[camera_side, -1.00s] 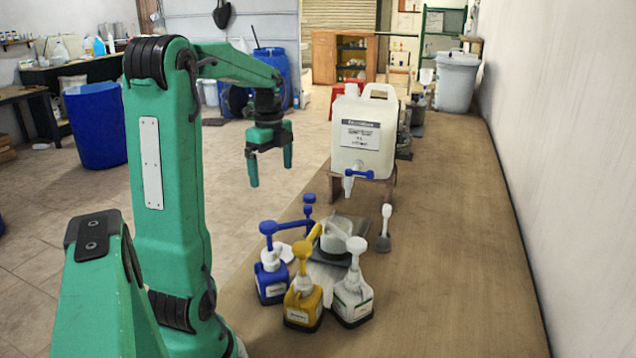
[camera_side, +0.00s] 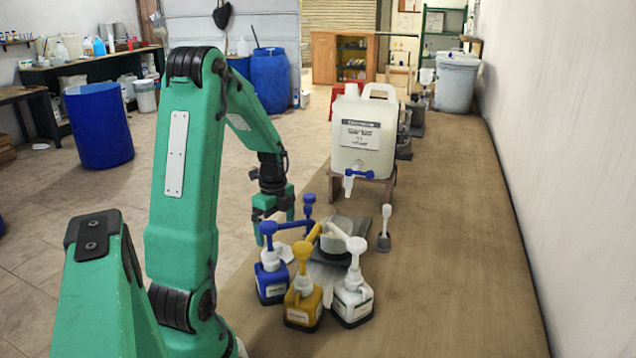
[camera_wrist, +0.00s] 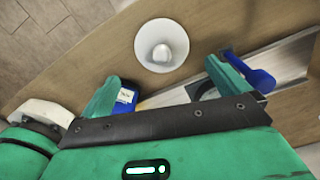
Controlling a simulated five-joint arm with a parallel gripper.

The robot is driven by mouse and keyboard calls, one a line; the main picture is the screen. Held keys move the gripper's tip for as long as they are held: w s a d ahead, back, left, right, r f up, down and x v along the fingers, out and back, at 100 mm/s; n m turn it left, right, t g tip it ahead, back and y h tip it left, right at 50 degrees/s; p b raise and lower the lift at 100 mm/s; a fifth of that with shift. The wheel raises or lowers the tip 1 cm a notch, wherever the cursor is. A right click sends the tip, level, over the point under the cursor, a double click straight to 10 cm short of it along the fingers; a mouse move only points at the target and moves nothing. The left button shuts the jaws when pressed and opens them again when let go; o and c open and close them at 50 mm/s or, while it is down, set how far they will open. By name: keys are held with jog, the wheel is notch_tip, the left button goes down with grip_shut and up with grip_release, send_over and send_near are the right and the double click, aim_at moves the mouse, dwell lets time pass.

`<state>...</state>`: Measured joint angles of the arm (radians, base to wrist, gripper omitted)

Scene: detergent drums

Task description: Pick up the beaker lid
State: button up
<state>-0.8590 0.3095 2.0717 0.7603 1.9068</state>
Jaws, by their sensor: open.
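The beaker lid (camera_wrist: 162,45) looks like a white round disc with a pale knob in its middle. It lies on the bench just beyond my gripper (camera_wrist: 164,74) in the wrist view, between the lines of the two fingers and apart from them. In the side view the lid (camera_side: 288,252) is partly hidden behind the blue pump bottle (camera_side: 270,281). My gripper (camera_side: 276,226) is open and empty, pointing down above and behind that bottle.
A yellow pump bottle (camera_side: 303,301) and a white one (camera_side: 352,299) stand in front of the beaker. A blue upright piece (camera_side: 308,212) rises near my gripper. A large jug (camera_side: 362,135) with a blue tap stands behind. The bench's right side is clear.

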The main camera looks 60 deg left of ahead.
aim_at(277, 244)
jog(key=shift+f, duration=0.85)
jog(key=shift+w+a+f, duration=0.1)
jog(key=shift+a+f, duration=0.05)
jog(key=shift+f, duration=2.45)
jog(key=c, duration=0.9)
